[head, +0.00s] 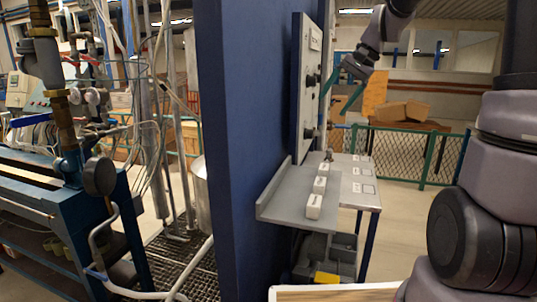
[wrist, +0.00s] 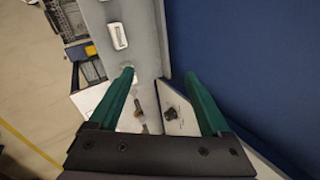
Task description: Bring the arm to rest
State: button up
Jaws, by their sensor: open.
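My gripper (head: 334,103) is in the upper right of the head view, in front of and beside the upright white panel. Its two teal fingers are spread apart with nothing between them. In the wrist view the open fingers of my gripper (wrist: 159,74) reach forward on either side of a grey ledge. My arm comes in from the right of the head view, bent and raised.
A grey shelf (head: 284,203) with small white labelled blocks (head: 314,206) juts from a blue column (head: 240,130). The panel (head: 313,50) carries dark knobs. A side table (head: 352,170) stands behind. Pipework (head: 60,100) fills the left; open floor lies right.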

jog(key=s+d+r+n+t+h, duration=0.1)
jog(key=s+d+t, duration=0.1)
jog(key=s, duration=0.9)
jog(key=s+d+r+n+t+h, duration=0.1)
jog(key=s+d, duration=0.3)
jog(key=s, duration=0.7)
jog(key=shift+r+t+h, duration=0.55)
jog(key=shift+t+h, duration=0.15)
jog(key=shift+t, duration=0.1)
jog(key=shift+w, duration=0.1)
